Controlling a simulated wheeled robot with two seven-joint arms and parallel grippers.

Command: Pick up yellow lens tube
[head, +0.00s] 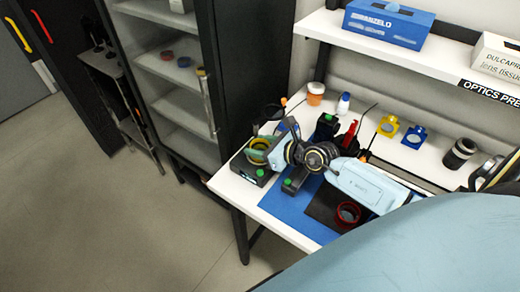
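A dark ring with a yellow rim, which looks like the yellow lens tube (259,144), is at the left end of the white bench, at a black box (252,172) with a green button. My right arm reaches in from the right, and my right gripper (260,155) is at the tube, overlapping it in the view. The fingers are small and partly hidden by the wrist. I cannot tell whether they touch the tube or how far apart they are. My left gripper is not in view.
Yellow (388,126) and blue (415,136) mounts, an orange-and-white cup (315,93) and a black cylinder (460,153) stand behind. A shelf (400,50) overhangs the bench; a black cabinet (240,70) stands left.

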